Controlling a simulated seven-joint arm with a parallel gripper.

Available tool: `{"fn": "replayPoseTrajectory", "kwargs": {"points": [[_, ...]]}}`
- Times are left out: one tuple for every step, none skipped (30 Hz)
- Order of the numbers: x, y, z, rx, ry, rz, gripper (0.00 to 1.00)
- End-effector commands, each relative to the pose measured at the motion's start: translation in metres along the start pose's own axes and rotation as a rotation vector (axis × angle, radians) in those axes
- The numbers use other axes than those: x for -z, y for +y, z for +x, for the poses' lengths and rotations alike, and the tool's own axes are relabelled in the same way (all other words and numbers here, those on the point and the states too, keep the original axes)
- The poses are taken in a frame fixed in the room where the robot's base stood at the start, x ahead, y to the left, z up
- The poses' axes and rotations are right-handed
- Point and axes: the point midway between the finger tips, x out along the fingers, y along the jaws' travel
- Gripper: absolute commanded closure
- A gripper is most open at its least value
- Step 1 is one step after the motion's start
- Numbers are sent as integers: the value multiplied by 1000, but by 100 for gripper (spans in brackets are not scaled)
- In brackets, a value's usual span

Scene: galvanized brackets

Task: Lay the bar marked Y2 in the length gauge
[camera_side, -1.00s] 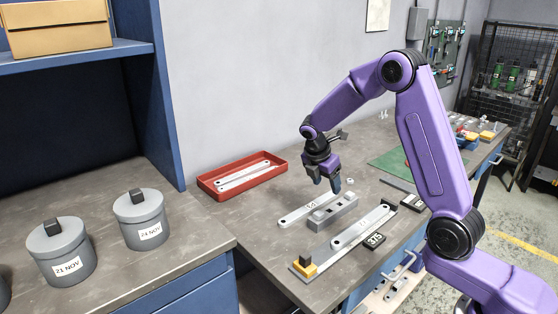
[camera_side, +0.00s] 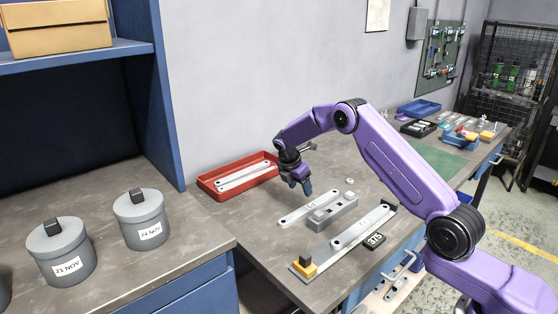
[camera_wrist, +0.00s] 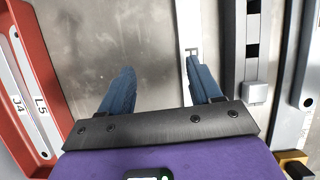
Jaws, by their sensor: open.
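The length gauge (camera_side: 325,257) lies near the table's front edge, with a yellow and black stop (camera_side: 304,266) at its left end. A pale bar (camera_side: 358,230) lies along the gauge; I cannot read its mark. Another bar (camera_side: 309,207) lies on the table behind a grey slotted block (camera_side: 333,212); its mark is unreadable too. My gripper (camera_side: 302,190) is open and empty above the table, between that bar and the red tray. In the wrist view, my right finger partly covers that loose bar (camera_wrist: 189,28), and bare table shows between the fingers (camera_wrist: 160,78). I cannot tell which bar is Y2.
A red tray (camera_side: 207,186) at the back holds two bars, marked J4 (camera_wrist: 15,90) and L5 (camera_wrist: 36,95) in the wrist view. Grey lidded canisters (camera_side: 141,217) stand on the left counter. Table left of the loose bar is clear.

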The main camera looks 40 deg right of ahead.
Motion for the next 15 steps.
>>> {"fn": "replayPoseTrajectory", "kwargs": {"points": [[2,4,6,2,0,0,37],[2,7,10,2,0,0,37],[3,10,14,1,0,0,37],[4,12,18,1,0,0,37],[6,14,23,3,0,-1,37],[8,15,28,2,0,-1,37],[10,14,33,4,0,-2,37],[12,14,38,4,0,-2,37],[15,14,44,3,0,-3,37],[17,14,49,3,0,-3,37],[16,16,40,-4,-1,-2,37],[16,16,31,-5,-1,-1,37],[15,16,25,-5,-1,0,37],[15,16,20,-4,-1,0,37],[14,16,13,-5,-1,0,37]]}}
